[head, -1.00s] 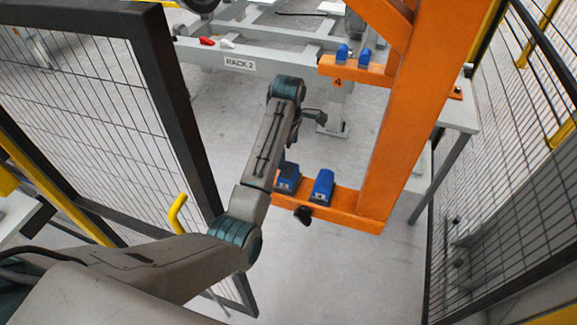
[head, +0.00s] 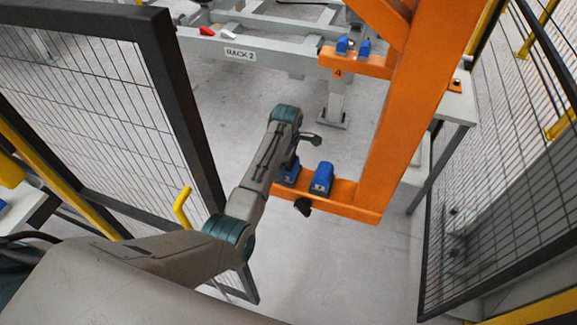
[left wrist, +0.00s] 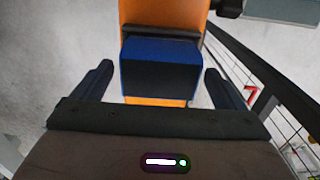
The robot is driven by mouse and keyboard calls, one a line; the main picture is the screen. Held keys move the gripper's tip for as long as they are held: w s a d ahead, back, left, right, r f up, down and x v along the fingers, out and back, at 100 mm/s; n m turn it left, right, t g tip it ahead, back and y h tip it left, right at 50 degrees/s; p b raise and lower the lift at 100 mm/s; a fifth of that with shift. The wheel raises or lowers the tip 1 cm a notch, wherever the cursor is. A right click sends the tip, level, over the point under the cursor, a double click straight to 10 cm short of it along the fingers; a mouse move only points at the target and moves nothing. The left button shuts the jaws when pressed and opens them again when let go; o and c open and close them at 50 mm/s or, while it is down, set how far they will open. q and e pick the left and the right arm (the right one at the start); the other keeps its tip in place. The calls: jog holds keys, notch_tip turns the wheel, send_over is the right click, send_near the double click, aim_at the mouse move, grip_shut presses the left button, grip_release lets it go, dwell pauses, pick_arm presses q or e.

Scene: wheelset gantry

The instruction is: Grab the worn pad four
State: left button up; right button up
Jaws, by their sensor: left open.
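Two blue pads sit on the lower orange bar in the head view, a left one (head: 290,173) partly hidden by my arm and a right one (head: 323,178). Two more blue pads (head: 342,45) (head: 364,47) sit on the upper orange bracket (head: 350,63), which carries the number 4. My left gripper (head: 308,139) is just above the lower left pad, partly hidden by its own arm. In the left wrist view, a blue pad (left wrist: 160,52) with a dark face lies between the open fingers (left wrist: 158,75), apart from both. My right gripper is out of view.
The orange upright (head: 415,110) stands right of the lower pads. A black knob (head: 303,206) is below the lower bar. Mesh fence panels stand left (head: 165,90) and right (head: 500,190). A grey frame marked RACK 2 (head: 260,45) is behind. The floor in front is clear.

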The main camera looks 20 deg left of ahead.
pick_arm(q)
jog(key=shift+f, duration=0.1)
jog(key=c, duration=1.3)
jog(key=shift+w+r, duration=0.1)
jog(key=shift+r, duration=0.1)
